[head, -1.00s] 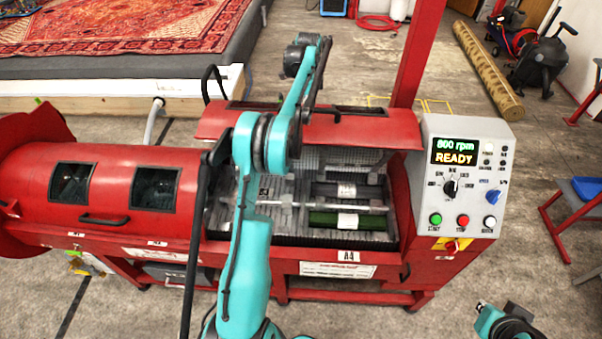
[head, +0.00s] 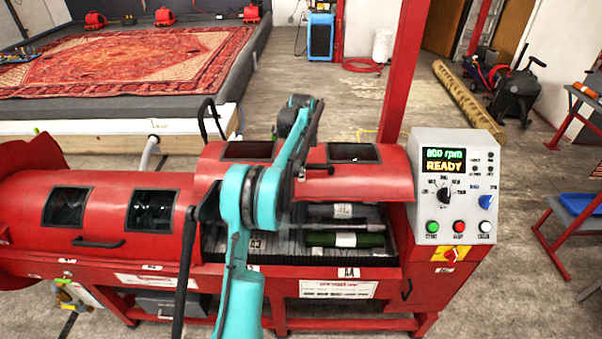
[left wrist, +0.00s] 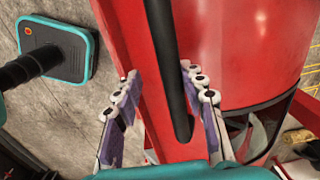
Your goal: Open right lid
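The right lid (head: 330,184) is red with two dark windows. It stands partly raised over the drum opening, and its front edge is clear of the trough rim. My left arm crosses in front of it, and the gripper is mostly hidden behind the arm in the head view. In the left wrist view my left gripper (left wrist: 160,75) has its fingers apart, with a black bar (left wrist: 163,50) between them that looks like a handle. The bar lies close to the right finger, with a gap at the left one. My right gripper is out of view.
The left lid (head: 110,215) is down, with its own handle (head: 98,243). A green roll (head: 350,240) and a grey roll (head: 345,211) lie inside the opening. The control panel (head: 455,185) reads READY. A red post (head: 405,70) rises behind it.

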